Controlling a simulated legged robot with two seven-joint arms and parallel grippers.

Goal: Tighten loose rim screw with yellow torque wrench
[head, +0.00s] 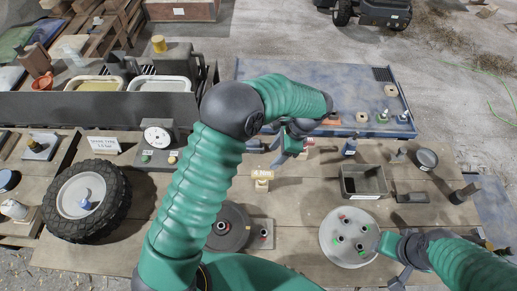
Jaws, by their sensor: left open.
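A pale round rim disc (340,249) lies on the timber table at the lower right, with several small dark holes and coloured marks or screws; which screw is loose I cannot tell. My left gripper (279,154) is open, pointing down over the middle of the table, behind a small block with a yellow label (262,175). It appears empty. My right gripper (394,273) is beside the right edge of the disc, partly cut off by the frame; its finger state is unclear. I cannot clearly pick out the yellow torque wrench.
A black tyre (115,208) with a pale hub lies at left. A gauge box (158,137) stands behind it. A dark round plate (230,231) lies partly behind my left arm. An open grey box (364,181) and a blue panel (290,70) are at right and back.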

